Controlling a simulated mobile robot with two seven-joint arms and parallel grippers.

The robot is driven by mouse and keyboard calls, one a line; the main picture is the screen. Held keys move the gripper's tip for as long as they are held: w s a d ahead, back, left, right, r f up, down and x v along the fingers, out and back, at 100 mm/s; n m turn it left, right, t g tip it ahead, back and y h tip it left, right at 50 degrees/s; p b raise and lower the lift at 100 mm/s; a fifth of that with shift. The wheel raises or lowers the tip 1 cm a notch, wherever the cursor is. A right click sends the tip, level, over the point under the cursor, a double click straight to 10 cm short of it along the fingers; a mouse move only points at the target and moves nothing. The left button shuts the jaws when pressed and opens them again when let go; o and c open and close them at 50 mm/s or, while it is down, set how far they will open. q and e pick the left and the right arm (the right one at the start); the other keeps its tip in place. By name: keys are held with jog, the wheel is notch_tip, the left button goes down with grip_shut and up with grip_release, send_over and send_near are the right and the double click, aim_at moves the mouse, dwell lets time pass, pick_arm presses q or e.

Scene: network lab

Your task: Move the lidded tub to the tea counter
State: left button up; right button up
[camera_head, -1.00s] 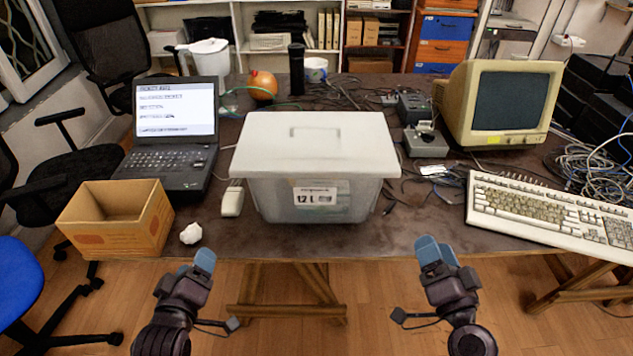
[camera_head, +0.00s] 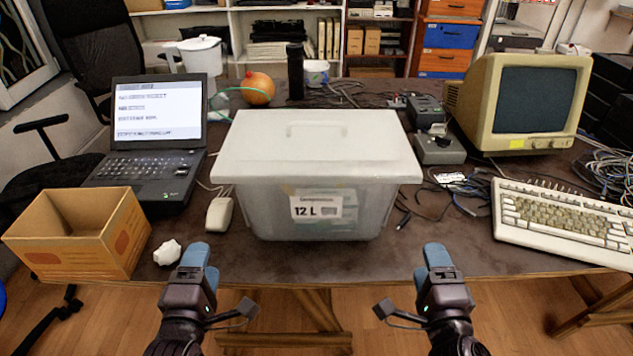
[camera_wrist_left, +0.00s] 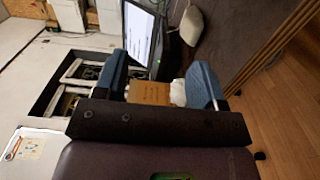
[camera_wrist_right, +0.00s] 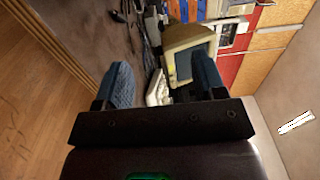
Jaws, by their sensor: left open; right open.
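The lidded tub (camera_head: 317,185) is a translucent white box with a flat white lid, a "12 L" label on its front and some contents dimly visible inside. It stands upright on the dark table (camera_head: 420,255) in the middle of the head view. My left gripper (camera_head: 195,255) is open and empty in front of the table edge, left of the tub. My right gripper (camera_head: 437,257) is open and empty in front of the edge, right of the tub. Neither touches the tub. In the wrist views, both the left (camera_wrist_left: 165,85) and right (camera_wrist_right: 165,85) jaws stand apart. I cannot identify the tea counter.
Left of the tub are a computer mouse (camera_head: 219,213), a laptop (camera_head: 150,160), an open cardboard box (camera_head: 85,245) and crumpled paper (camera_head: 168,252). On the right are a keyboard (camera_head: 560,220), a monitor (camera_head: 520,105) and cables. Bare tabletop lies in front of the tub.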

pick_arm(q)
jog(key=shift+w, duration=0.1)
pick_arm(e)
jog(key=shift+w, duration=0.1)
pick_arm(q)
jog(key=w, duration=1.3)
jog(key=shift+w, duration=0.4)
pick_arm(e)
jog(key=w, duration=1.3)
jog(key=shift+w, duration=0.4)
pick_arm(q)
jog(key=shift+w+d+f, duration=0.1)
jog(key=shift+d, duration=0.2)
pick_arm(e)
jog(key=shift+w+a+f, duration=0.1)
jog(key=shift+a, duration=0.2)
pick_arm(q)
jog(key=shift+d, duration=0.35)
pick_arm(e)
jog(key=shift+a, duration=0.35)
pick_arm(q)
jog(key=shift+d, duration=0.1)
pick_arm(e)
jog(key=shift+a, duration=0.1)
pick_arm(q)
jog(key=shift+d, duration=0.65)
pick_arm(e)
jog(key=shift+a, duration=0.65)
